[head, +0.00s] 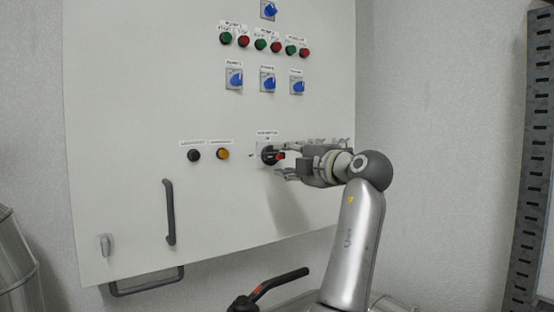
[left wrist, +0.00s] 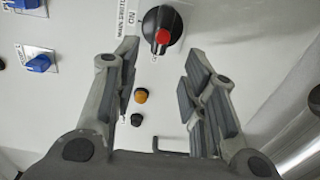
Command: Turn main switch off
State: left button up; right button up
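The main switch (head: 267,154) is a black rotary knob with a red part, low on the right side of the white cabinet panel, under a label. My left gripper (head: 283,160) is open in front of the knob, one finger higher and one lower. In the left wrist view its two fingers (left wrist: 162,62) are spread wide with nothing between them. Contact with the knob cannot be made out. My right gripper is not in view.
A black button (head: 194,155) and an orange lamp (head: 222,154) sit left of the switch. Blue knobs (head: 267,80) and green and red buttons are higher up. A door handle (head: 169,212) stands out at lower left. A black and orange lever (head: 278,283) is below.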

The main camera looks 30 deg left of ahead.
pick_arm(q)
jog(key=v, duration=0.5)
jog(key=shift+s+d, duration=0.1)
jog(key=shift+d, duration=0.2)
